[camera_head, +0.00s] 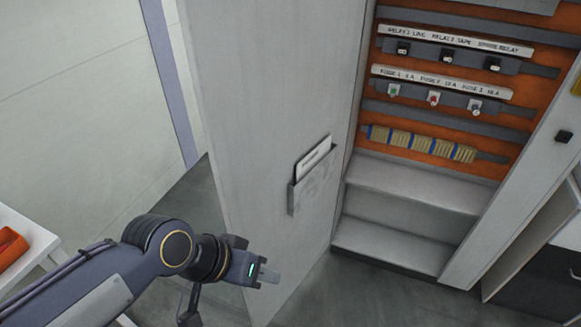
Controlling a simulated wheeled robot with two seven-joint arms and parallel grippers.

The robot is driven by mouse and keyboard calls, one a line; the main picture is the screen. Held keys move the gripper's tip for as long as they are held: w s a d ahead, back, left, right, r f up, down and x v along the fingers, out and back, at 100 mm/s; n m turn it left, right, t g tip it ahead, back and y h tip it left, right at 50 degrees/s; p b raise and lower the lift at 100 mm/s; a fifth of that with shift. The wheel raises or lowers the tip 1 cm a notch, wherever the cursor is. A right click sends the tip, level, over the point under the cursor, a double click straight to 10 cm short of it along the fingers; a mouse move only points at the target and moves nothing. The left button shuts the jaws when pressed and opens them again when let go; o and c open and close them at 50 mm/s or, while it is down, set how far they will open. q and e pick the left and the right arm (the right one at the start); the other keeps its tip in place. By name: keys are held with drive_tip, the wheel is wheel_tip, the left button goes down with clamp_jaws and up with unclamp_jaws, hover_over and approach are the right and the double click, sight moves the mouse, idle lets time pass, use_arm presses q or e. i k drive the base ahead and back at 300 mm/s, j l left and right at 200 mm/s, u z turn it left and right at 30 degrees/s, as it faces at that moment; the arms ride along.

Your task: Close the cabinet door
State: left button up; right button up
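The cabinet door (275,85) is a tall grey panel, standing open at the left of the cabinet opening. A small pocket (313,180) with a white sheet or card in it is on the door's inner face. The cabinet (405,183) has an orange back panel with rows of labelled relays and fuses. My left gripper (268,275) is in front of the door's lower part, pointing right. I cannot tell whether it touches the door or whether its fingers are apart. My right gripper is out of view.
A white table (40,240) with an orange-red object (10,247) stands at the far left. A dark cabinet or drawer unit (540,283) is at the lower right. Grey floor (365,295) is clear in front of the cabinet. A pale wall (75,100) is behind the door.

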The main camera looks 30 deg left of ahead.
sight(271, 80)
drive_tip(key=k+j+z, duration=0.1)
drive_tip(key=j, duration=0.25)
drive_tip(key=k+j+z, duration=0.15)
drive_tip(key=j, duration=0.2)
drive_tip(key=j+z, duration=0.1)
drive_tip(key=j, duration=0.25)
drive_tip(key=k+j+z, duration=0.1)
drive_tip(key=j, duration=0.2)
drive_tip(key=i+j+z, duration=0.1)
drive_tip(key=j, duration=0.5)
drive_tip(key=i+j+z, duration=0.15)
drive_tip(key=j, duration=0.5)
drive_tip(key=j+z, duration=0.1)
drive_tip(key=j, duration=0.5)
drive_tip(key=k+l+u, duration=0.15)
drive_tip(key=k, duration=0.2)
drive_tip(key=k+l+u, duration=0.2)
drive_tip(key=k, duration=0.2)
drive_tip(key=i+j, duration=0.3)
drive_tip(key=i, duration=0.2)
